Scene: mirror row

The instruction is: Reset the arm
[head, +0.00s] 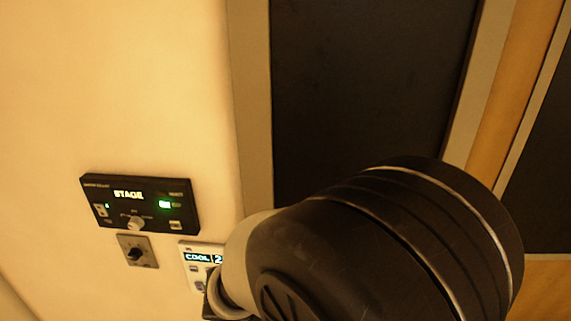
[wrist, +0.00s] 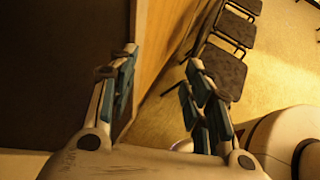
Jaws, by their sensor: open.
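My gripper (wrist: 158,82) is open and empty in the wrist view, with its two fingers apart. Between and beyond the fingers are a wooden panel edge and the floor. A large dark joint of my arm (head: 370,250) fills the lower right of the head view. My gripper itself does not show in the head view.
A black STAGE panel (head: 140,206), a small knob plate (head: 137,251) and a partly hidden COOL display (head: 200,257) are on the cream wall (head: 110,80). A dark framed panel (head: 370,90) is beside them. Dark chairs (wrist: 235,28) stand on the floor (wrist: 285,70), which has open room.

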